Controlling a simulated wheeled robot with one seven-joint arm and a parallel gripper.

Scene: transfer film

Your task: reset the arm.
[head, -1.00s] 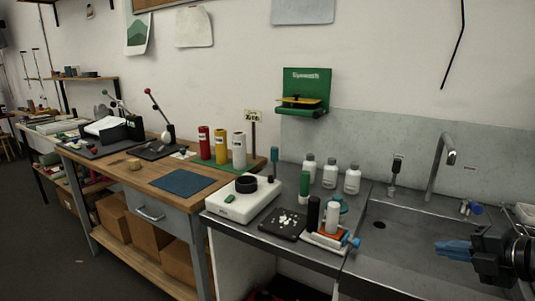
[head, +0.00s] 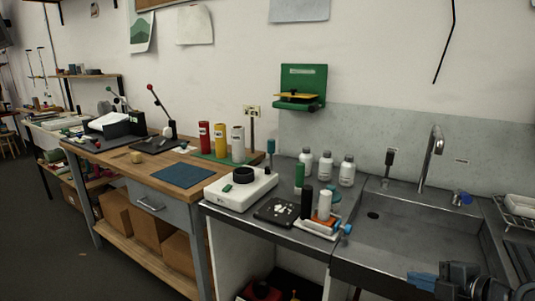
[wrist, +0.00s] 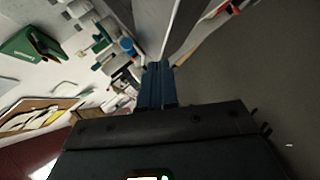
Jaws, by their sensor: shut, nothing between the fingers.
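My gripper (head: 415,281) is at the bottom right of the head view, in front of the sink counter. Its blue fingers point left and look closed together. The wrist view shows the same blue fingers (wrist: 157,84) side by side with nothing between them. The arm behind the gripper is mostly cut off by the lower right edge of the head view.
The metal sink (head: 400,222) with a tall faucet (head: 432,158) lies behind my gripper. A white device (head: 240,190), a black tray (head: 277,211) and several bottles stand left of it. A wooden bench (head: 185,200) is farther left. Grey floor is open at lower left.

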